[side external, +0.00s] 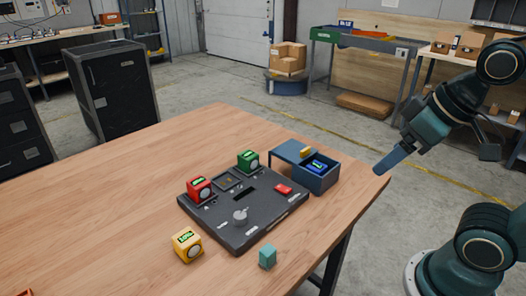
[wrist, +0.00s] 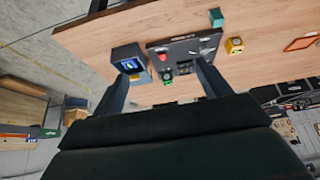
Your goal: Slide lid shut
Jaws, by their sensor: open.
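A blue-grey box (side external: 316,182) stands near the table's right edge. Its lid (side external: 287,150) is slid partway open toward the back left and bears a yellow-orange grip (side external: 306,152). A blue cube (side external: 317,167) with a bright marking sits inside the uncovered part; it also shows in the wrist view (wrist: 129,65). My gripper (side external: 381,168) is to the right of the box, apart from it, just past the table edge. In the wrist view my gripper (wrist: 166,66) has its fingers wide apart with nothing between them; the left finger partly hides the box (wrist: 122,52).
A dark panel (side external: 236,232) with a knob and red button stands left of the box. Red (side external: 200,189) and green (side external: 248,161) cubes rest on it. A yellow cube (side external: 187,245) and teal block (side external: 268,257) lie near its front. The table's left side is mostly clear.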

